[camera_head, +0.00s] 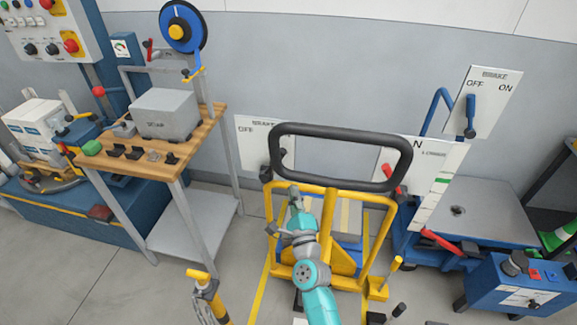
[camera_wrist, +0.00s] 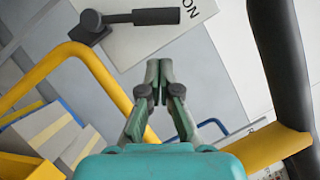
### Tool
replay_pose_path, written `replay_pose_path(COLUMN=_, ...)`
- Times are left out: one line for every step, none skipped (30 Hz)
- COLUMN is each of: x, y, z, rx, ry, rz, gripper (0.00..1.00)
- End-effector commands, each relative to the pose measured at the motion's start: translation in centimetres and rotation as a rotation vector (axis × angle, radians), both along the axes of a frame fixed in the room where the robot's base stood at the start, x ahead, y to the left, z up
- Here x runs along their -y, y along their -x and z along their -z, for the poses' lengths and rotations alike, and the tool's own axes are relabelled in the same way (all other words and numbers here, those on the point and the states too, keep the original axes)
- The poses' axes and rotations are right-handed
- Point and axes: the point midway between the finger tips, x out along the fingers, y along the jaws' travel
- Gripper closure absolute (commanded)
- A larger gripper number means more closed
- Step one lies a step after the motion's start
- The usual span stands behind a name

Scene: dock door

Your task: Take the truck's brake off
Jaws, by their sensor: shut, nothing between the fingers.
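The yellow hand truck (camera_head: 331,215) stands in the middle with its black loop handle (camera_head: 340,132) on top. A white brake plate (camera_head: 252,138), marked OFF at its left, shows behind the handle's left side. The brake lever has a dark grip and pivot block (camera_head: 266,173), partly covered by the handle. In the wrist view the black lever (camera_wrist: 155,17) lies with its grip by the ON marking. My gripper (camera_head: 296,197) is shut and empty, just below the plate in the head view. Its fingertips (camera_wrist: 158,68) are apart from the lever in the wrist view.
A second brake plate (camera_head: 488,88) with a blue lever stands at the right over a blue lift table (camera_head: 485,210). A wooden bench (camera_head: 170,165) stands left.

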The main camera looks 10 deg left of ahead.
Motion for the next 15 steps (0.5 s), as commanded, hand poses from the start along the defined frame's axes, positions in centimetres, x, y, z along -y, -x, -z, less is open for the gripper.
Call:
replay_pose_path(x=-0.1, y=-0.4, z=-0.1, rx=0.001, ry=0.001, rz=0.001, gripper=1.00)
replay_pose_path(x=-0.2, y=-0.7, z=-0.2, rx=0.000, ry=0.001, rz=0.000, gripper=1.00)
replay_pose_path(x=-0.4, y=-1.1, z=-0.3, rx=0.001, ry=0.001, rz=0.001, gripper=1.00)
replay_pose_path(x=-0.5, y=-1.5, z=-0.5, rx=0.002, ry=0.000, rz=0.000, gripper=1.00)
replay_pose_path(x=-0.7, y=-1.9, z=-0.5, rx=0.002, ry=0.000, rz=0.001, gripper=1.00)
replay_pose_path(x=-0.9, y=-2.5, z=-0.7, rx=0.001, ry=0.001, rz=0.001, gripper=1.00)
replay_pose_path(x=-1.1, y=-2.9, z=-0.8, rx=0.003, ry=0.001, rz=0.000, gripper=1.00)
replay_pose_path(x=-1.2, y=-3.4, z=-0.8, rx=0.001, ry=0.001, rz=0.001, gripper=1.00)
replay_pose_path(x=-1.5, y=-4.0, z=-1.1, rx=0.003, ry=0.002, rz=0.001, gripper=1.00)
replay_pose_path(x=-1.6, y=-4.5, z=-1.1, rx=0.001, ry=0.001, rz=0.001, gripper=1.00)
replay_pose_path(x=-1.8, y=-4.9, z=-1.2, rx=0.002, ry=0.002, rz=0.001, gripper=1.00)
replay_pose_path(x=-2.0, y=-5.5, z=-1.4, rx=0.002, ry=0.002, rz=0.001, gripper=1.00)
replay_pose_path(x=-2.1, y=-5.9, z=-1.4, rx=0.002, ry=0.002, rz=0.001, gripper=1.00)
replay_pose_path(x=-2.3, y=-6.3, z=-1.6, rx=0.001, ry=0.001, rz=0.001, gripper=1.00)
replay_pose_path(x=-2.5, y=-6.8, z=-1.7, rx=0.001, ry=0.001, rz=0.001, gripper=1.00)
